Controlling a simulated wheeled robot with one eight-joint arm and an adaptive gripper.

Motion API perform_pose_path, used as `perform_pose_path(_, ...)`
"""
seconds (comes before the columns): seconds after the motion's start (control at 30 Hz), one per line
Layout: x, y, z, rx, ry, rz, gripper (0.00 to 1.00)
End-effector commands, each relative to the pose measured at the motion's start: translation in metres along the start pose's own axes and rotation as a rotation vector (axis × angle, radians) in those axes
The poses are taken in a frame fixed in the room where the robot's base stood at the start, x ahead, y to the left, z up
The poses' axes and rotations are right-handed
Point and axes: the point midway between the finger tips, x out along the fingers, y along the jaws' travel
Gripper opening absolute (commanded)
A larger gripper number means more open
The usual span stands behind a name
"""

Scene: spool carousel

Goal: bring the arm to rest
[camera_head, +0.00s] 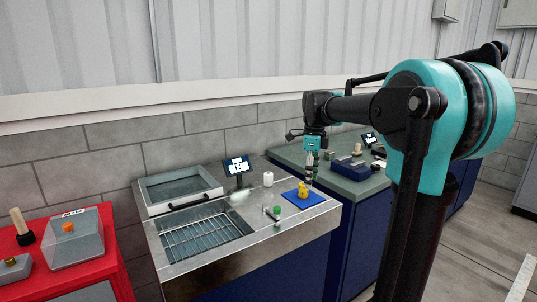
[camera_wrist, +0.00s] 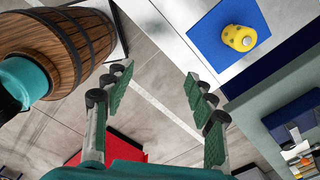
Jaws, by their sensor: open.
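My gripper (camera_wrist: 156,78) is open, with its green-padded fingers spread and nothing between them. In the head view my gripper (camera_head: 311,165) hangs from my outstretched arm, fingers down, over or near the right end of the metal workbench. A yellow piece with a rounded, stepped shape (camera_head: 303,189) sits on a blue mat (camera_head: 316,198) there. The wrist view shows the yellow piece (camera_wrist: 240,37) on the mat (camera_wrist: 215,52) at upper right, apart from my fingers. The exact height of my gripper above the bench cannot be told.
The metal bench has a grated basin (camera_head: 205,236), a lidded tray (camera_head: 180,187), a small screen (camera_head: 237,165), a white roll (camera_head: 268,179) and a green-topped item (camera_head: 276,211). A green-topped counter (camera_head: 352,187) stands behind right; a red cart (camera_head: 105,240) stands left. A wooden barrel (camera_wrist: 75,35) shows.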

Motion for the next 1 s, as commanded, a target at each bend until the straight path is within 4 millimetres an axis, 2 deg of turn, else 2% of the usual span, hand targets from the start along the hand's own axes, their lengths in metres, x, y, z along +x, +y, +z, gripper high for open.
perform_pose_path(0.37, 0.025, 0.013, -0.012, -0.192, -0.014, -0.034, 0.56)
perform_pose_path(0.57, 0.048, 0.026, -0.023, -0.37, -0.021, -0.068, 0.56)
perform_pose_path(0.77, 0.082, 0.049, -0.042, -0.638, -0.018, -0.122, 0.56)
perform_pose_path(1.0, 0.148, 0.101, -0.077, -1.146, 0.032, -0.23, 0.56)
